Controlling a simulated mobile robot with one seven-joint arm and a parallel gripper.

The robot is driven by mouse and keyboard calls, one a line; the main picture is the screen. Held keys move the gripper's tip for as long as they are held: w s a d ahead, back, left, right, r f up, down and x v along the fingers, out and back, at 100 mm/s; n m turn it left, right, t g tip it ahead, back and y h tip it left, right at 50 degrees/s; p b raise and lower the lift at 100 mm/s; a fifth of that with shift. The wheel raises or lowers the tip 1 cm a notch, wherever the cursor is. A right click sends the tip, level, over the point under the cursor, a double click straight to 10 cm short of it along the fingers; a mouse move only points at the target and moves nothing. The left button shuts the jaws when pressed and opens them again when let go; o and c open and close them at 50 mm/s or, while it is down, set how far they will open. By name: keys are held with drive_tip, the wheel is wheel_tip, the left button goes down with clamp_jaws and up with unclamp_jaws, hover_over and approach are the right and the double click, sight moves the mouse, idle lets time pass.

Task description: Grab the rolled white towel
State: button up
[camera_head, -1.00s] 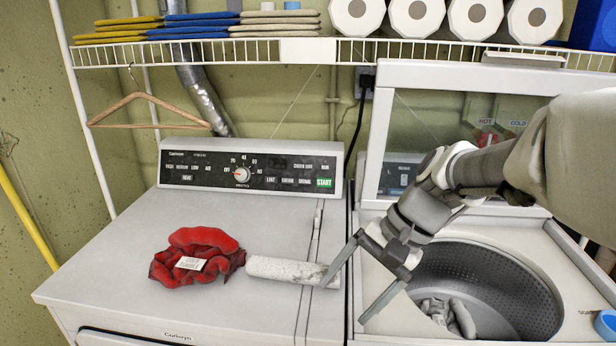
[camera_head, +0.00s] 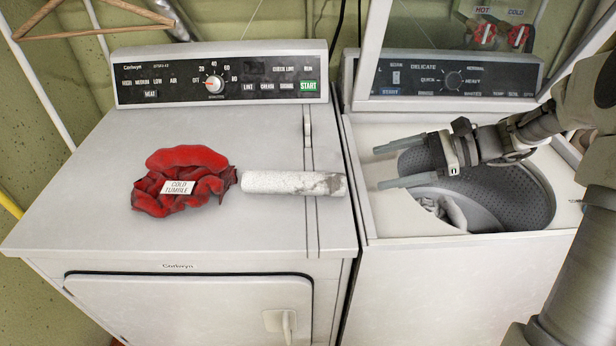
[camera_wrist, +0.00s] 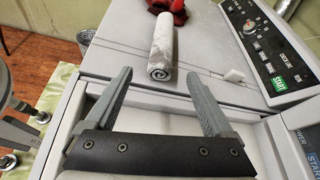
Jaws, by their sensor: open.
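The rolled white towel (camera_head: 294,183) lies on top of the dryer (camera_head: 95,215), near its right edge, with grey stains on its right end. In the wrist view the towel (camera_wrist: 162,50) lies ahead of the fingers, its rolled end facing me. My gripper (camera_head: 382,167) is open and empty, above the left side of the washer's opening. Its fingers point left toward the towel, with a gap between them and it. In the wrist view my gripper (camera_wrist: 163,95) shows both fingers spread apart.
A red crumpled cloth (camera_head: 185,182) with a "COLD TUMBLE" card lies just left of the towel. The dryer's control panel (camera_head: 220,76) rises behind. The washer (camera_head: 400,290) stands open with a light cloth (camera_head: 452,213) inside. The dryer's front left top is clear.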

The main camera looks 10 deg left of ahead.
sight(336, 176)
drive_tip(key=shift+m+t, duration=0.3)
drive_tip(key=x, duration=0.4)
drive_tip(key=b+x, duration=0.1)
drive_tip(key=x, duration=0.6)
drive_tip(key=shift+w+a+f+b, duration=0.25)
drive_tip(key=shift+w+a+b, duration=0.05)
drive_tip(key=shift+b, duration=0.1)
drive_tip(key=b+x, duration=0.1)
drive_tip(key=x, duration=0.4)
drive_tip(key=shift+s+a+f, duration=0.1)
drive_tip(key=shift+s, duration=0.05)
drive_tip(key=c, duration=1.2)
drive_tip(key=shift+r, duration=0.25)
